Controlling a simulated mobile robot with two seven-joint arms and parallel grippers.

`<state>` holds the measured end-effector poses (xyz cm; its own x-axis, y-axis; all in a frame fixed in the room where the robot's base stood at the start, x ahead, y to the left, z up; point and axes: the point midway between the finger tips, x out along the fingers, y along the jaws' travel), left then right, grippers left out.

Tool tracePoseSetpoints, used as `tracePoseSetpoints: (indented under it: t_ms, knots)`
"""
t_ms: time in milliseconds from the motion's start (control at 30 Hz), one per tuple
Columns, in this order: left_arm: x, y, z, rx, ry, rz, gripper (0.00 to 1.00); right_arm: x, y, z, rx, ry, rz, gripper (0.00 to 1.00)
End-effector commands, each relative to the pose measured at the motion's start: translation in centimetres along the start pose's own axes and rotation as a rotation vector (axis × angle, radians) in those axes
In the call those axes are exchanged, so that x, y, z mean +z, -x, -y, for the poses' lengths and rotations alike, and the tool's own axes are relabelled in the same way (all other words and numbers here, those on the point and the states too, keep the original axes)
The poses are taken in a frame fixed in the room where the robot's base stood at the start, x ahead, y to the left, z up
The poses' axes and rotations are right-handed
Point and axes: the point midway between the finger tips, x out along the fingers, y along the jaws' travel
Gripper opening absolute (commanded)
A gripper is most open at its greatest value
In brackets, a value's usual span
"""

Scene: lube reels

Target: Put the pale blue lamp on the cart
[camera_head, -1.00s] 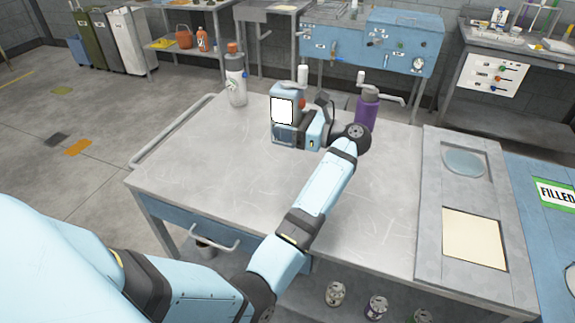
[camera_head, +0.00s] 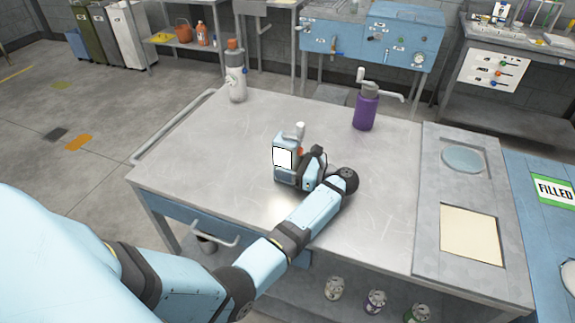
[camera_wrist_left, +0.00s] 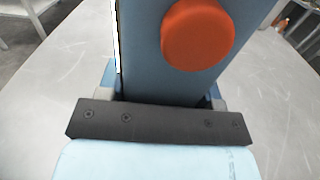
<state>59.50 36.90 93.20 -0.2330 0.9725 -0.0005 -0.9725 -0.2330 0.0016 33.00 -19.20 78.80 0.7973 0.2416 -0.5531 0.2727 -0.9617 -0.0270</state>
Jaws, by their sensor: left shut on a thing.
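The pale blue lamp (camera_head: 285,143) is a boxy body with a bright white panel, a red-orange knob and a white top piece. It is upright over the middle of the metal cart top (camera_head: 215,150). My left gripper (camera_head: 302,172) is shut on the lamp from its right side. In the left wrist view the lamp's blue face (camera_wrist_left: 160,60) and orange knob (camera_wrist_left: 198,33) fill the space in front of the gripper. I cannot tell whether the lamp's base touches the cart top. My right gripper is not in view.
A white bottle with an orange cap (camera_head: 236,78) stands at the cart's back left corner. A purple pump bottle (camera_head: 366,106) stands at the back right. A grey panel (camera_head: 430,190) with a round and a square recess adjoins on the right. The cart's front and left areas are clear.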

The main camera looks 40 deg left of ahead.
Motion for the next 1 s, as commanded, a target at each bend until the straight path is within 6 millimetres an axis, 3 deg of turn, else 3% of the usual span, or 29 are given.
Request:
tracePoseSetpoints:
  t_ms: [267,300,400,767,1000]
  knots:
    - [-0.4,0.0,0.0,0.000,0.002,-0.001,0.18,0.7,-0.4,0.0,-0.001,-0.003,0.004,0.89]
    - [-0.3,0.0,0.0,0.000,0.000,-0.001,0.64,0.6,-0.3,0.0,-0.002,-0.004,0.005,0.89]
    - [-0.2,0.0,0.0,0.000,0.000,-0.001,0.85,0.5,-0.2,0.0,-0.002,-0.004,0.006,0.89]
    - [0.4,0.0,0.0,0.000,0.000,0.001,0.85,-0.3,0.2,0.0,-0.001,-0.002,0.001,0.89]
    - [-0.3,4.1,0.0,0.000,0.000,-0.004,0.85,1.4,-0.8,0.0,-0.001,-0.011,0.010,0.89]
